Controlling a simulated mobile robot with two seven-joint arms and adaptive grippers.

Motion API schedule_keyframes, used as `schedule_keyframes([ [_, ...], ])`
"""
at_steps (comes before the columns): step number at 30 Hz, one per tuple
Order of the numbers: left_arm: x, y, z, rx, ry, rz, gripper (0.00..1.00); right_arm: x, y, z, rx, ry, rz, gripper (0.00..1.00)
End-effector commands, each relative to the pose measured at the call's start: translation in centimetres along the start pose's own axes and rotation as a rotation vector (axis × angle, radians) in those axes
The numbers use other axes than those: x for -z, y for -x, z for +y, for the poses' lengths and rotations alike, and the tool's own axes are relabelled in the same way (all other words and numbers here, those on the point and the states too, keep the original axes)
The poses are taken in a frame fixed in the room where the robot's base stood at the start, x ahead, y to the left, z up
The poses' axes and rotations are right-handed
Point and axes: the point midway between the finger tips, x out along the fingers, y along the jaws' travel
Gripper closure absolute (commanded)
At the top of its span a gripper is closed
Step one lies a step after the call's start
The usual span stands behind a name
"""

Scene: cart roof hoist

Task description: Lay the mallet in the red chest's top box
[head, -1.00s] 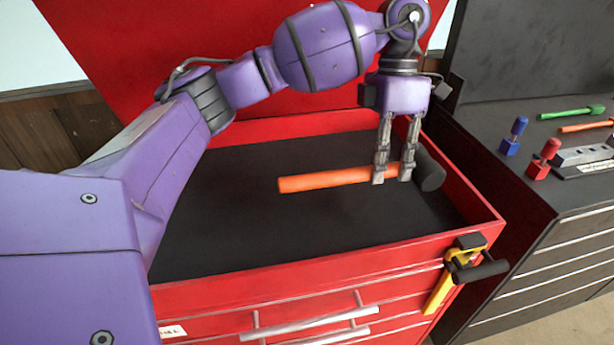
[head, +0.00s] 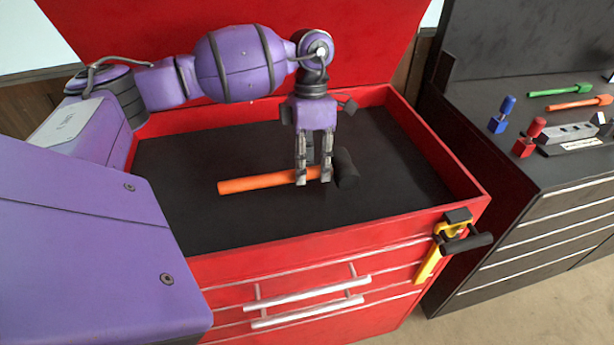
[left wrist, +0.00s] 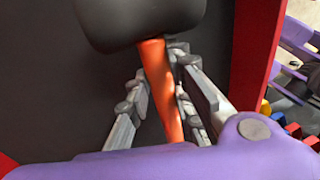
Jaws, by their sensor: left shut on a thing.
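The mallet has an orange handle (head: 255,183) and a black head (head: 346,168). My left gripper (head: 314,182) is shut on the handle close to the head, pointing down. The mallet is held roughly level over the black floor of the red chest's top box (head: 400,225), inside its walls. I cannot tell whether it touches the floor. In the left wrist view the black head (left wrist: 140,18) is at the top and the orange handle (left wrist: 163,85) runs between the fingers (left wrist: 165,95). My right gripper is not in view.
The red lid stands open behind the box. A yellow tool with a black handle (head: 430,262) hangs at the front right corner. The dark cabinet (head: 560,190) at right bears blue and red tools and green and orange hammers. The box floor around the mallet is bare.

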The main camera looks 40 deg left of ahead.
Motion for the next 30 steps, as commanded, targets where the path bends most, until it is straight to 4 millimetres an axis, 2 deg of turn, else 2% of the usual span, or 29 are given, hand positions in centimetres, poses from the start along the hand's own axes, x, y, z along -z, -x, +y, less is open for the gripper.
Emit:
schedule_keyframes([
  [3,0.7,-0.7,0.5,-0.001,0.003,0.001,1.0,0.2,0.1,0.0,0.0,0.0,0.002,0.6],
  [9,0.4,-3.2,1.2,-0.002,0.001,-0.002,1.0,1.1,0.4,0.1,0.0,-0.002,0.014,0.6],
  [20,0.4,-3.9,1.4,0.0,0.001,0.0,1.0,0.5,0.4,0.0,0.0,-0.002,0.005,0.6],
  [21,0.5,-4.0,1.4,0.0,0.001,0.0,0.76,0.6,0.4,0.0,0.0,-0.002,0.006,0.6],
  [24,0.4,-3.9,1.3,0.0,0.001,0.0,0.63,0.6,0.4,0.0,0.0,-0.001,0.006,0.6],
  [30,0.4,-3.9,1.3,-0.001,0.001,0.0,0.61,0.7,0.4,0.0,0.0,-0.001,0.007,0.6],
])
